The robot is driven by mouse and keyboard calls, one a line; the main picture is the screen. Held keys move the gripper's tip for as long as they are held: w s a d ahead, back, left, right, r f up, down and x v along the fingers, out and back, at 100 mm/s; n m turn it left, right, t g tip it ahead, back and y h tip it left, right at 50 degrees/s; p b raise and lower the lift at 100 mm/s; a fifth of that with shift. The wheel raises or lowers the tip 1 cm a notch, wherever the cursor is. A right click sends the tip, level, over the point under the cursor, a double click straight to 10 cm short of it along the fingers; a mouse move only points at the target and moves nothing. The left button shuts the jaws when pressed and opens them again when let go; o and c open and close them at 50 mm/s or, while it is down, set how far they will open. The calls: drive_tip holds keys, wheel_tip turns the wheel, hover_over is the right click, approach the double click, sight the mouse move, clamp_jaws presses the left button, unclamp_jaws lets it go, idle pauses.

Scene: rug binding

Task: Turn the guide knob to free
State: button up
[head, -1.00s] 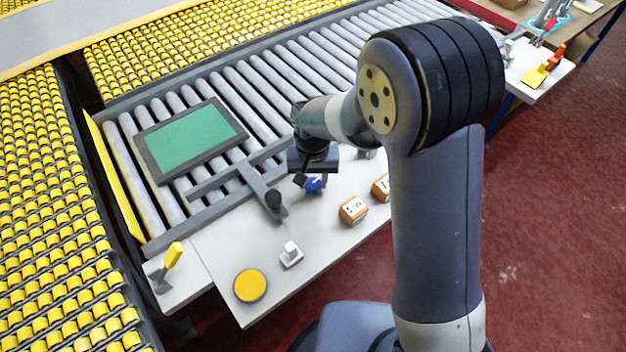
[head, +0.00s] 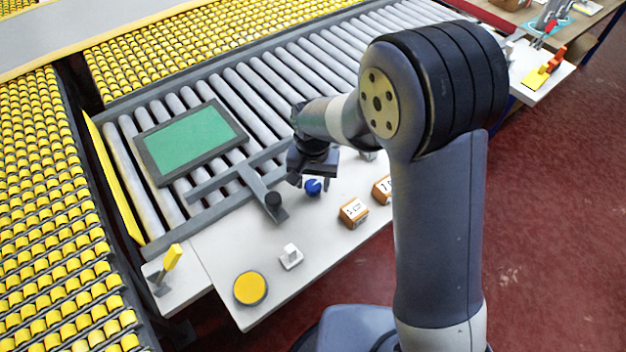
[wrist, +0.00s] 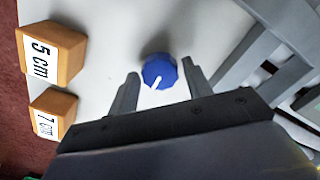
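The blue guide knob (head: 313,187) sits on the white panel, and a white pointer line shows on it in the wrist view (wrist: 159,71). My gripper (head: 312,184) is right at the knob. In the wrist view its two fingers (wrist: 161,84) stand apart, one on each side of the knob, with a visible gap on both sides. The gripper is open and holds nothing. No label for the knob's positions can be read.
Orange blocks marked 5 cm (wrist: 52,52) and 7 cm (wrist: 54,113) stand beside the knob. A grey guide bar (head: 262,187) lies close on its left. A white switch (head: 291,256), a yellow button (head: 250,287) and a yellow lever (head: 172,257) are nearer the front.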

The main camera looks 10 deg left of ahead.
sight(313, 185)
drive_tip(key=shift+o, duration=1.1)
wheel_tip(313, 185, up, 11)
drive_tip(key=shift+f, duration=0.2)
wheel_tip(313, 185, down, 11)
drive_tip(key=shift+r, duration=0.1)
drive_tip(key=shift+r, duration=0.15)
